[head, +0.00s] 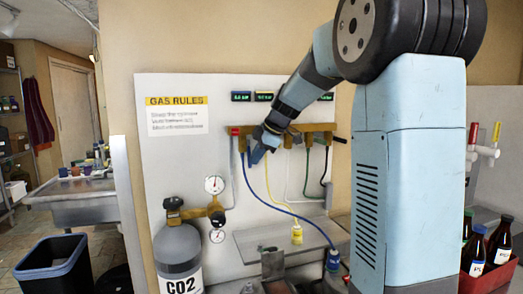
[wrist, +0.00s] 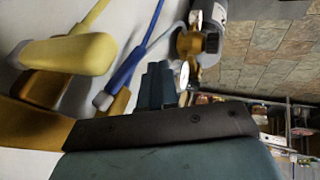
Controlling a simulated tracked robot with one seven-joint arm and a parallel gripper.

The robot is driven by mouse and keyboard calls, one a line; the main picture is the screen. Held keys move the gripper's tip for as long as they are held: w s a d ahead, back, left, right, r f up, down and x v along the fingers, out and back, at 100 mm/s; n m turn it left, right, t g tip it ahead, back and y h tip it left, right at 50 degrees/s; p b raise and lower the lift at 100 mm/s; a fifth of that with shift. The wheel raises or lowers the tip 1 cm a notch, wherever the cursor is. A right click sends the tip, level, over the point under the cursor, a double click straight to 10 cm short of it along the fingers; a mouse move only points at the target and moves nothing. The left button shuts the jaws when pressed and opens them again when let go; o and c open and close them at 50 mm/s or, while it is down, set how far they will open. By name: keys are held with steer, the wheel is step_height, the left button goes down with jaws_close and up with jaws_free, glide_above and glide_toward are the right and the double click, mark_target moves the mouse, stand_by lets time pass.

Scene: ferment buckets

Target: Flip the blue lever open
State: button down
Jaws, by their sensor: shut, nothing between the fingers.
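The brass gas manifold (head: 318,128) runs along the white wall board. A blue hose (head: 252,188) hangs from its left part; it also shows in the wrist view (wrist: 135,62). My gripper (head: 259,154) is at the manifold's left part, by the top of the blue hose, pointing down and left. It is shut and empty; its blue-grey fingers show in the wrist view (wrist: 157,86). A yellow lever (wrist: 70,54) stands close at the wrist view's upper left.
A CO2 cylinder (head: 180,260) with a regulator and gauges (head: 214,186) stands lower left of the manifold. Yellow (head: 268,185) and other hoses hang to the right. A grey shelf (head: 290,240) juts out below. A red crate of bottles (head: 488,278) is at far right.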

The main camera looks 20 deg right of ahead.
mark_target(249, 154)
steer(key=shift+w+f, duration=0.15)
steer(key=shift+w, duration=0.45)
steer(key=shift+w+f, duration=0.15)
steer(key=shift+w, duration=0.45)
steer(key=shift+w+f, duration=0.15)
steer(key=shift+f, duration=0.1)
steer(key=shift+w+f+t, duration=0.4)
steer(key=shift+t, duration=0.1)
steer(key=shift+r, duration=0.2)
